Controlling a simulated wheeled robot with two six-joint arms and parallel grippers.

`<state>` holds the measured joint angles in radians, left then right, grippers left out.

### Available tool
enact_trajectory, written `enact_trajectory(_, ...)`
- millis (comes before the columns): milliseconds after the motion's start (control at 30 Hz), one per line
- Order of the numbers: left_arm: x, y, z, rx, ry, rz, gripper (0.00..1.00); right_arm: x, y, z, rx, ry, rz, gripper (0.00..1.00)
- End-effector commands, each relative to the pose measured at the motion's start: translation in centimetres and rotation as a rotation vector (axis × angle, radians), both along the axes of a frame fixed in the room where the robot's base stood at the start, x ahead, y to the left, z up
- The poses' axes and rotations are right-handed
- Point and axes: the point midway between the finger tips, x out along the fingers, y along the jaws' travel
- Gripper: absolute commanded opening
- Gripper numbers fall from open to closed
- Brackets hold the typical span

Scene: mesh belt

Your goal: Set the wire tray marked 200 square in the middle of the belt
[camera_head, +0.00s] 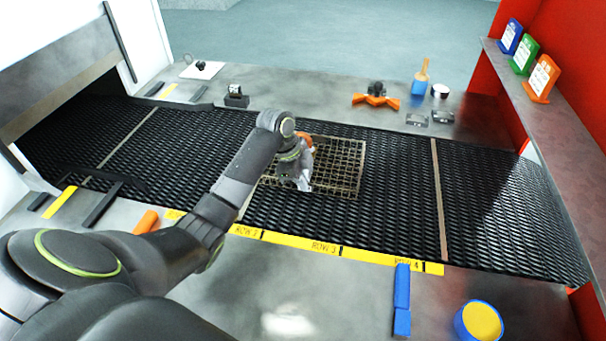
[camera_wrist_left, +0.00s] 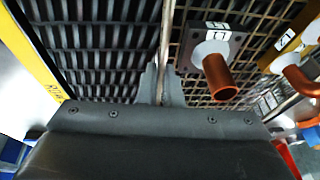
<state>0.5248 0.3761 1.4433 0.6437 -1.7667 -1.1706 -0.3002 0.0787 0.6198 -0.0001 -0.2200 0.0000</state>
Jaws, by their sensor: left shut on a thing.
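The wire tray (camera_head: 342,168) is a brass-coloured grid with a rim, lying on the black mesh belt (camera_head: 400,200) around the middle of its length. Its edges look roughly in line with the belt. My left gripper (camera_head: 303,183) is at the tray's left part. In the left wrist view its fingertips (camera_wrist_left: 162,88) are shut on the tray's rim (camera_wrist_left: 167,35). Copper elbow pieces on plates (camera_wrist_left: 217,75) stand in the tray, to the right of the fingers. I cannot read a 200 mark. My arm hides the tray's left part in the head view. My right gripper is not in view.
A yellow strip with row labels (camera_head: 340,250) runs along the belt's near edge. An orange rack (camera_head: 376,101) is on the far counter. The belt right of the tray is clear.

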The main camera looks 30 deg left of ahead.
Motion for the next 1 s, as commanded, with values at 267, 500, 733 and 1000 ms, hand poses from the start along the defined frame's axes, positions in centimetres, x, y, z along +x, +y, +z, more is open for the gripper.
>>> enact_trajectory(267, 0.0, 0.0, -0.1, 0.0, 0.0, 0.0, 0.12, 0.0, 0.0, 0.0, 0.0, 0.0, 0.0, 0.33)
enact_trajectory(500, 0.0, 0.0, -0.1, 0.0, 0.0, 0.0, 0.28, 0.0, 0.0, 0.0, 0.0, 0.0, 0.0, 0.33)
enact_trajectory(733, 0.0, 0.2, 0.5, 0.001, -0.003, 0.001, 0.28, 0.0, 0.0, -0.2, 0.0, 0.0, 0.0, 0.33)
enact_trajectory(1000, -0.7, 1.6, 5.3, 0.004, -0.007, 0.001, 0.28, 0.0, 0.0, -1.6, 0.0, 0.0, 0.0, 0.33)
